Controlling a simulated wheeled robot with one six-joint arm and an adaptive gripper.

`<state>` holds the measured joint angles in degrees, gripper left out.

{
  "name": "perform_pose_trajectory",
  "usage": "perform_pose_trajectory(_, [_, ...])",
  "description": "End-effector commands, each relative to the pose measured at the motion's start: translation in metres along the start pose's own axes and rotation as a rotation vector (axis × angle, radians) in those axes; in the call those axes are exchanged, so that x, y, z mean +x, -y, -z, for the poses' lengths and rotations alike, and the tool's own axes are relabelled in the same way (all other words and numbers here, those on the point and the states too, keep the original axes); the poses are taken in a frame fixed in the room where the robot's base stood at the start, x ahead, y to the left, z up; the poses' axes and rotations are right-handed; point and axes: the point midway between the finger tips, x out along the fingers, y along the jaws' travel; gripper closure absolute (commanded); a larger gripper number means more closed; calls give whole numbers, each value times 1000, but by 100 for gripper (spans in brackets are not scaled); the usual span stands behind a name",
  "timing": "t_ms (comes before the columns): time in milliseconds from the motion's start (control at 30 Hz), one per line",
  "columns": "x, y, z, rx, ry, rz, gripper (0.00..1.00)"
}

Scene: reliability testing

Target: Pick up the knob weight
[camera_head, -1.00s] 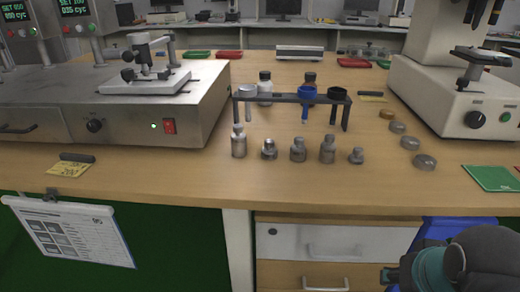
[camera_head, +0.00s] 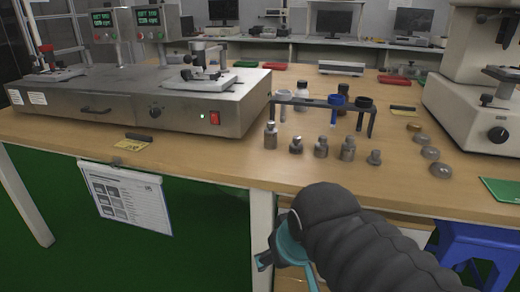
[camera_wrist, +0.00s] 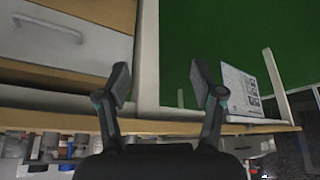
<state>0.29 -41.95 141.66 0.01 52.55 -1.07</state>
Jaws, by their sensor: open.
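Several grey metal weights with knob tops stand in a row on the wooden bench in front of the small rack. They are a tall one (camera_head: 271,135) at the left, a short one (camera_head: 296,145), two middle ones (camera_head: 321,146) (camera_head: 348,148) and a small knobbed one (camera_head: 375,157) at the right. I cannot tell which one the task means. In the wrist view my gripper (camera_wrist: 158,82) is open and empty, in front of the bench front and apart from the weights. Small blurred items show upside down at that view's lower left.
The dark rack (camera_head: 320,101) holds a blue ring and cups behind the weights. A steel machine (camera_head: 130,100) stands left, and a white microscope-like device (camera_head: 465,115) right. Flat discs (camera_head: 430,153) lie near it. A blue stool (camera_head: 475,245) stands below. The bench's front strip is clear.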

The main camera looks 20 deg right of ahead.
Motion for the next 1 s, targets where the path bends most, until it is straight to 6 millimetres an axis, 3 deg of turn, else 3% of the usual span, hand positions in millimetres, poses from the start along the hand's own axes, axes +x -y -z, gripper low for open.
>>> perform_pose_trajectory(167, [-24, -12, 50, -68, 49, -14, 32])
perform_pose_trajectory(500, [-69, -52, 184, -312, 208, 0, 32])
perform_pose_trajectory(800, [-79, -104, 279, -518, 338, 63, 32])
perform_pose_trajectory(1000, [-73, -140, 321, -641, 407, 126, 32])
